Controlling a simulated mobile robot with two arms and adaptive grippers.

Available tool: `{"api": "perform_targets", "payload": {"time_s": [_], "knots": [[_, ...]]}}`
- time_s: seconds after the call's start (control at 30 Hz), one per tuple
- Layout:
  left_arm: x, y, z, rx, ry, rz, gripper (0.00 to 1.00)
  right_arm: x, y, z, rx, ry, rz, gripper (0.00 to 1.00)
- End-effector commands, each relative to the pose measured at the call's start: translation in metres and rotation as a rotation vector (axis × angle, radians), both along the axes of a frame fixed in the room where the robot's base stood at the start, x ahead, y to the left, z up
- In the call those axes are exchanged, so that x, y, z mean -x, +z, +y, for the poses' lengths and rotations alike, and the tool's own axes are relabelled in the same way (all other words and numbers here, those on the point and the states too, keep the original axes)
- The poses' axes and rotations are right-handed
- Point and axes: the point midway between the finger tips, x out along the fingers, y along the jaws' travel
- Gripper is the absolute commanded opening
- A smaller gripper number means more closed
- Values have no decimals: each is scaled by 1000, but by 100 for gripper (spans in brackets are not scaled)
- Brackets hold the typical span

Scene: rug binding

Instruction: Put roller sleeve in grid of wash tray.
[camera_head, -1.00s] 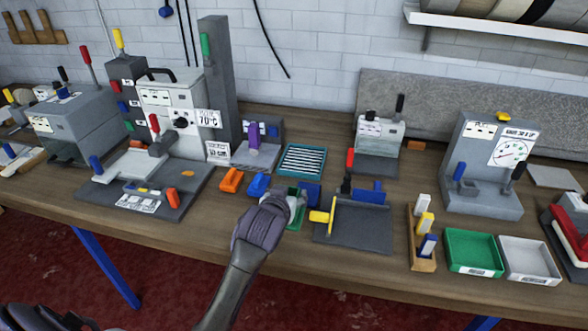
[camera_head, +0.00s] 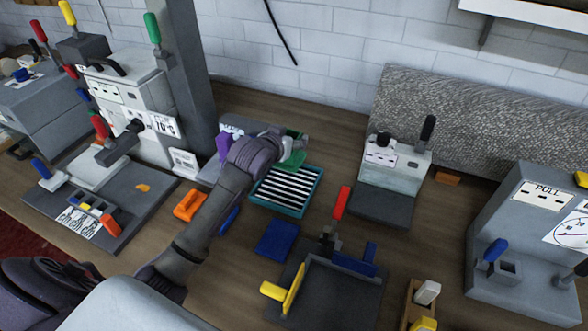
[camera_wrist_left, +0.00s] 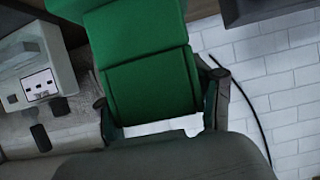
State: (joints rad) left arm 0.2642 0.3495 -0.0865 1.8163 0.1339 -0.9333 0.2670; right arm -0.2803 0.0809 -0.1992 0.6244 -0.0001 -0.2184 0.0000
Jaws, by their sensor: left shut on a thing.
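My left gripper (camera_head: 292,146) is shut on a green piece (camera_head: 293,160), which I take to be the roller sleeve. In the left wrist view the green piece (camera_wrist_left: 150,75) fills the space between the fingers, with a white part at its near end. The wash tray (camera_head: 303,212) is teal, with a grid of pale and dark bars, and lies on the bench. The gripper and green piece are over the tray's far edge in the picture; whether they touch it I cannot tell. My right gripper is not in view.
A purple-handled device (camera_head: 223,143) stands left of the tray, partly behind my arm. An orange block (camera_head: 189,204) and a dark blue pad (camera_head: 278,238) lie nearer. Bare bench lies behind the tray.

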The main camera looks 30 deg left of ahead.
Motion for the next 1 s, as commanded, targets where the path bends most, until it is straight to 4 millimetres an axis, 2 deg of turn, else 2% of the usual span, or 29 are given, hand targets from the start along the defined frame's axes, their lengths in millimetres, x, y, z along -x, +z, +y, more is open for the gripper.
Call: {"api": "perform_targets", "payload": {"time_s": [0.2, 0.3, 0.47, 0.6, 0.77, 1.0], "knots": [[1, -40, 0, 2, 0, 7, 19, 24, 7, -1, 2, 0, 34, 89], [1, -52, 0, 1, -1, 3, 19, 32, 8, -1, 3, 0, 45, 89], [1, -68, 0, 2, -1, 3, 19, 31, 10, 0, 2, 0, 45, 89], [1, -89, 0, 2, -1, 4, 19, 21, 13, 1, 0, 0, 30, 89], [1, -96, 0, 1, -2, 0, 19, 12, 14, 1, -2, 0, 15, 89], [1, -98, 0, 1, -2, 0, 19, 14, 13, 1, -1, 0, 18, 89]]}}
